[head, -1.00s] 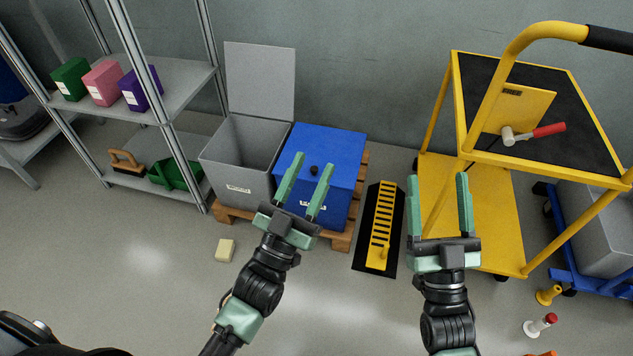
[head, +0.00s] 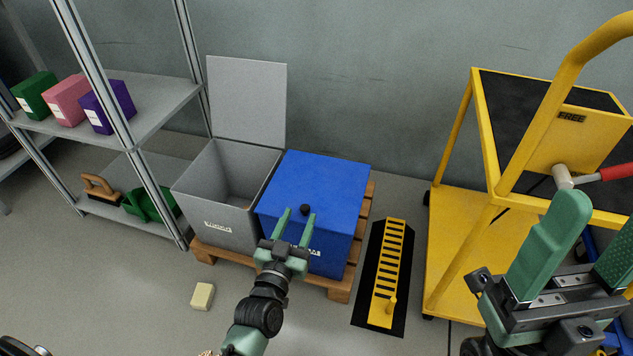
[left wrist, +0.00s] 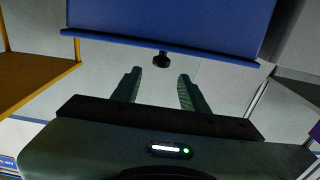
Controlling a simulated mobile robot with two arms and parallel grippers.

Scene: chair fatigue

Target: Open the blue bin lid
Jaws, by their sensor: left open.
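The blue bin (head: 331,262) stands on a wooden pallet with its blue lid (head: 322,182) shut. A small black knob (head: 305,209) sits near the lid's front edge. My left gripper (head: 297,214) is open and empty, its fingertips close to the knob in the head view. In the left wrist view the lid (left wrist: 170,22) spans the top, and the knob (left wrist: 162,60) shows just beyond the left fingertips (left wrist: 160,76), roughly between them. I cannot tell whether they touch it. My right gripper (head: 592,222) is open and empty at the right, in front of the yellow cart.
A grey bin (head: 215,215) with a raised lid stands left of the blue bin on the pallet (head: 339,291). A black-and-yellow floor piece (head: 383,285) lies to the right, before the yellow cart (head: 465,240). A shelf (head: 150,95) stands left; a pale block (head: 202,296) is on the floor.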

